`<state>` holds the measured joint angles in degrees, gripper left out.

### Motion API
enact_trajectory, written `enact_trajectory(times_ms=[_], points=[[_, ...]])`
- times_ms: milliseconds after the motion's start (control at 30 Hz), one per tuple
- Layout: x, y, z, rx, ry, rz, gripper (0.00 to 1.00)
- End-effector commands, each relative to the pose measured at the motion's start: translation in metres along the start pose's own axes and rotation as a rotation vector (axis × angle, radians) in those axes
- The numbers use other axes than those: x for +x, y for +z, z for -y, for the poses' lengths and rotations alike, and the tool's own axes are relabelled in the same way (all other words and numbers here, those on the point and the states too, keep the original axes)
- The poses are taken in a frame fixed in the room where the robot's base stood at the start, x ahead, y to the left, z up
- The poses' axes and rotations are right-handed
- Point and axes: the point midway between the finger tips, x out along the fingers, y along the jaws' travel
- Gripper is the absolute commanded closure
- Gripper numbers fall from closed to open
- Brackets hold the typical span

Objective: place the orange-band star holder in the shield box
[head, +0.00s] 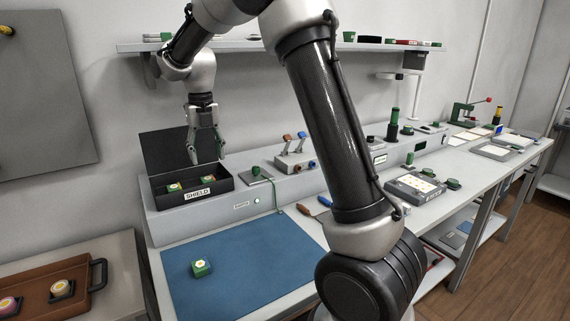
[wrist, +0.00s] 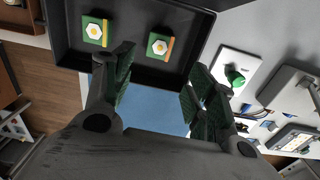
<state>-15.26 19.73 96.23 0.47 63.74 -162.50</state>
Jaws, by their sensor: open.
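The shield box (head: 226,186) is a black open box with its lid raised, on the raised back ledge at left. Two green holders with white hexagon tops stand in it. The right one, the orange-band star holder (wrist: 159,46), shows an orange strip along one side; it also shows in the head view (head: 205,180). The left holder (wrist: 95,30) has a more yellow-orange strip. The box's dark wall (wrist: 190,78) shows in the wrist view. My gripper (head: 207,159) is open and empty above the box's front right part; its fingers (wrist: 158,80) are apart from the holders.
Another green holder (head: 201,267) stands on the blue mat (head: 250,262). A brown tray (head: 30,285) with more holders is at lower left. A small plate with a green knob (head: 255,175) and a lever block (head: 295,160) stand right of the box. A shelf (head: 240,45) runs above.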

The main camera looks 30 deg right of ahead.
Motion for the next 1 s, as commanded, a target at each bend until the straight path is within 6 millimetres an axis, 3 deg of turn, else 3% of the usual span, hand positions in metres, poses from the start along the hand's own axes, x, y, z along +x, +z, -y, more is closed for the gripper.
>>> enact_trajectory(times_ms=[167, 300, 500, 700, 800, 1000], points=[[-0.033, -0.033, 0.028, 0.337, 0.02, 0.045, 0.44], [-0.068, -0.092, 0.066, 0.881, 0.072, 0.095, 0.44], [-0.089, -0.185, 0.113, 1.699, 0.202, 0.132, 0.44], [-0.079, -0.271, 0.144, 2.458, 0.387, 0.102, 0.44], [-0.068, -0.301, 0.152, 2.739, 0.471, 0.064, 0.44], [-0.054, -0.328, 0.159, 3.022, 0.567, 0.005, 0.44]])
